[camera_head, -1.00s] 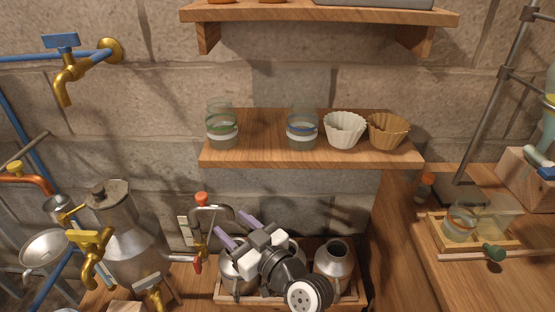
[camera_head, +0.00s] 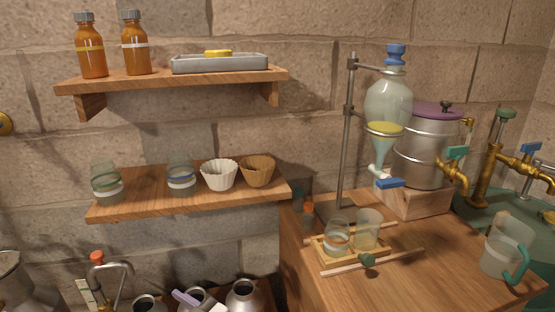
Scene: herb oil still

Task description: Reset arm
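My gripper (camera_head: 186,298) shows only at the bottom edge of the view. One purple finger and a bit of its white body are visible, among the metal pots. The rest of the gripper and my arm are cut off below the frame, so its opening cannot be judged. I see nothing held in the visible part.
Metal pots (camera_head: 243,297) stand around my gripper. Above, a wooden shelf (camera_head: 135,206) holds jars and two fluted cups. On the right, a bench (camera_head: 400,275) carries a separating funnel (camera_head: 388,105), a steel vessel (camera_head: 422,150), a tray with glasses and a mug (camera_head: 505,248).

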